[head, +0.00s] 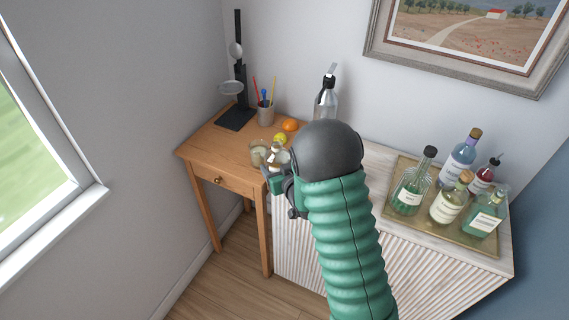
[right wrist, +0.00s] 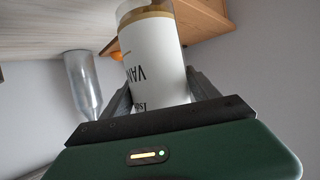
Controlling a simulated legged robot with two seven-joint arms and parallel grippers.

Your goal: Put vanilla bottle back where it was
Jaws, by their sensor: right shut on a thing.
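The vanilla bottle (right wrist: 152,55) has a white label with dark print, "VAN" partly readable and upside down in the right wrist view, and a tan band at its far end. My right gripper (right wrist: 163,92) is shut on it, one finger on each side. In the head view the right gripper (head: 277,178) is at the right front of the wooden desk (head: 209,145), with the bottle (head: 275,158) partly hidden by the gripper. Whether the bottle touches the desk I cannot tell. My left gripper is not in view.
A glass jar (head: 259,149), a lime (head: 280,138), an orange (head: 290,125), a pencil cup (head: 265,115) and a black stand (head: 237,115) are on the desk. A siphon-like bottle (head: 326,103) stands behind my arm. A tray (head: 398,215) holds several bottles on the white cabinet (head: 375,160).

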